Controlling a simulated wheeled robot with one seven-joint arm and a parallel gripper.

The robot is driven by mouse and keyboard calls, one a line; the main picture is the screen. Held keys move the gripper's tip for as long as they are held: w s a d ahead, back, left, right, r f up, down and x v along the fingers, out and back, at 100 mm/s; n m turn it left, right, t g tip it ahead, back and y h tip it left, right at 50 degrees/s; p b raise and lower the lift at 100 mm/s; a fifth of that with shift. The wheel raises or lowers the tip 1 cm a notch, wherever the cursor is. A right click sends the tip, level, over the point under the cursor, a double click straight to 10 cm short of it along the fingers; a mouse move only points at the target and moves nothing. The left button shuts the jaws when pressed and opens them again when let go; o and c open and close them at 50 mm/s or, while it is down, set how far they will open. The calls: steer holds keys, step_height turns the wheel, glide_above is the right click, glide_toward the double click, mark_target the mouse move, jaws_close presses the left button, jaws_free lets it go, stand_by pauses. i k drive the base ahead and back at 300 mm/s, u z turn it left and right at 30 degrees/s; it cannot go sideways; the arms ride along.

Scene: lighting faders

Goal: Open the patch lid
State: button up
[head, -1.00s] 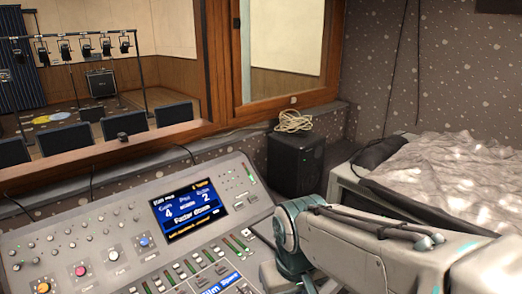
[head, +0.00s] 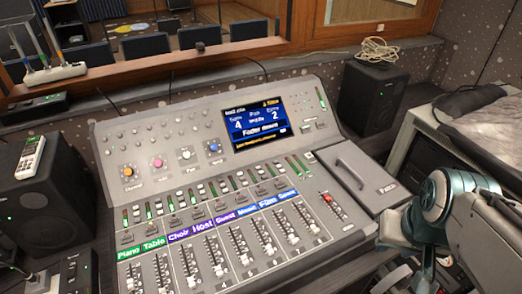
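The patch lid (head: 372,196) is a grey panel at the right end of the mixing console (head: 215,150), in the head view. It lies flat and looks shut. A dark bar handle (head: 350,173) runs slantwise across it, and a small label (head: 387,188) sits near its right edge. My arm, with a teal joint, shows at the lower right, just right of the lid and covering the area beside its near corner. My gripper itself cannot be made out in the head view.
Rows of faders and coloured labels (head: 190,232) fill the console left of the lid, below a lit screen (head: 268,124). A black speaker (head: 366,97) with a coiled cable on top stands behind the lid. Another speaker (head: 40,190) with a remote stands at the left.

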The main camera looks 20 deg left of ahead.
mark_target(380, 191)
steer(key=u, duration=0.7)
steer(key=k, duration=0.65)
steer(key=z, duration=1.05)
steer(key=i, duration=1.15)
steer(key=u, duration=0.6)
